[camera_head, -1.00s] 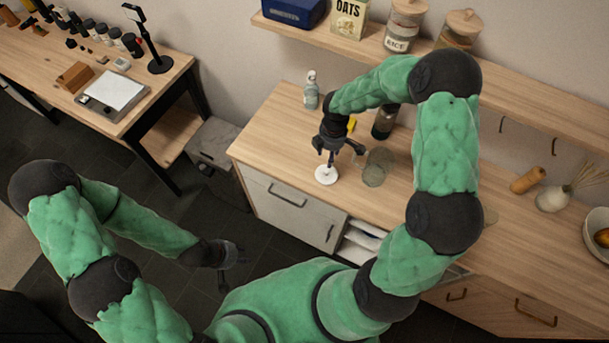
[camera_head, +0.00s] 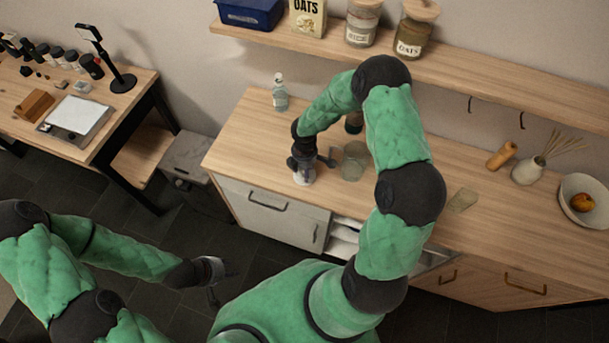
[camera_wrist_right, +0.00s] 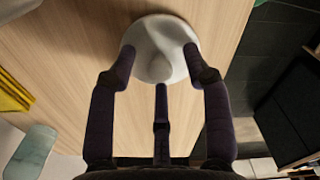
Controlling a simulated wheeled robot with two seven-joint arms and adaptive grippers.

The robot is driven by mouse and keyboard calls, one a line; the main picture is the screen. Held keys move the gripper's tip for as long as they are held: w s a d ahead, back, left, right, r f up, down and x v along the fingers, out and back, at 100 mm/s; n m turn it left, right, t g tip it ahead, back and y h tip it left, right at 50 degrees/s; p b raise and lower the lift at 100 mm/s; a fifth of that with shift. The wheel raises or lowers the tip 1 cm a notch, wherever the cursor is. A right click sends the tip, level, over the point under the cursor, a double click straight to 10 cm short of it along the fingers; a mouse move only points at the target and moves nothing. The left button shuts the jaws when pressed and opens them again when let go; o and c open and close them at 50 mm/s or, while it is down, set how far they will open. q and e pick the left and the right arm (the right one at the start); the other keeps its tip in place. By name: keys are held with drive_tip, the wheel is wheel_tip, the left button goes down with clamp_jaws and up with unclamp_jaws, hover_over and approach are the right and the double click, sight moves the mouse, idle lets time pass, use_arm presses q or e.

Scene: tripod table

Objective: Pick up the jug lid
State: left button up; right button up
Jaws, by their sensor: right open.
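The jug lid is a round white disc with a knob. In the head view the lid (camera_head: 305,181) lies on the counter near its front left, partly hidden by my right gripper (camera_head: 303,168). In the right wrist view the lid (camera_wrist_right: 150,62) fills the top middle. My right gripper (camera_wrist_right: 159,62) is open, with one fingertip over each side of the lid and a third finger below. The clear glass jug (camera_head: 354,161) stands just right of it. My left gripper (camera_head: 214,283) hangs low over the floor, away from the counter; its opening is unclear.
A clear bottle (camera_head: 280,92) stands at the counter's back left. A yellow item (camera_wrist_right: 12,88) shows at the left in the wrist view. The wall shelf (camera_head: 480,72) with jars runs above the counter. The counter's front edge is close to the lid.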

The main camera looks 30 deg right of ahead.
drive_tip(key=shift+f, duration=0.2)
clamp_jaws()
drive_tip(key=shift+r, duration=0.1)
